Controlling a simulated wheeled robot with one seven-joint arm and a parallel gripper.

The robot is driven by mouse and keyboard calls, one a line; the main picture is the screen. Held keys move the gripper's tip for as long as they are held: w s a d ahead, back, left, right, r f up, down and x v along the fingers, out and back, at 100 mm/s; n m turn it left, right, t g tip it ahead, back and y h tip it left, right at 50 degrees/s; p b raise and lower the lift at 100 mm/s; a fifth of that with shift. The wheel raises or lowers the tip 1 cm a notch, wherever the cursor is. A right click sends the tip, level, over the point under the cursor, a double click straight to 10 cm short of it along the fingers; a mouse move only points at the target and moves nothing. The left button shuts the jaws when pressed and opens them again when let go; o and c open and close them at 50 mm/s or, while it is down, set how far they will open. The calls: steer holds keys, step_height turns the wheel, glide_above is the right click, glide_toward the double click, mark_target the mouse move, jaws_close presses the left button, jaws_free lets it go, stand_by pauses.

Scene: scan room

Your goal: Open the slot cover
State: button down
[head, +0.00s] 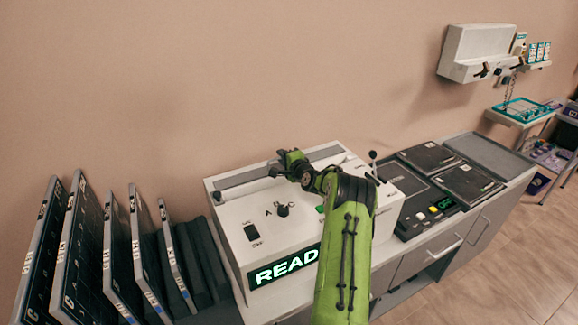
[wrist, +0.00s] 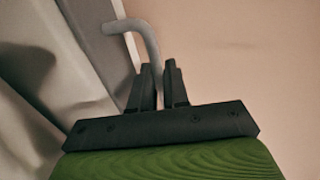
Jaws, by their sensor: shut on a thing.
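A white machine (head: 232,226) stands against the wall in the head view, with a long grey strip (head: 240,182) along the back of its top; this looks like the slot cover. My gripper (head: 275,172) is over this strip. In the wrist view, my black gripper fingers (wrist: 160,88) are shut on a grey bent handle (wrist: 143,30), with the bar passing down between them. The handle joins a grey panel (wrist: 90,18) at the left. My arm hides part of the machine's front and right side.
The machine's top has a dark knob (head: 283,210), and its front has a lit sign (head: 283,268) reading "READ". Upright cassettes (head: 118,255) stand at the left. Flat dark plates (head: 468,182) lie on the counter at the right. A white wall unit (head: 470,52) hangs at upper right.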

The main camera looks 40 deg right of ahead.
steer(key=shift+w+d, duration=0.2)
steer(key=shift+w, duration=0.4)
steer(key=c, duration=1.4)
jaws_free()
steer(key=shift+o, duration=0.2)
steer(key=shift+s, duration=0.1)
steer(key=v, duration=1.5)
steer(key=shift+s+a+b, duration=0.1)
steer(key=shift+s+b, duration=0.2)
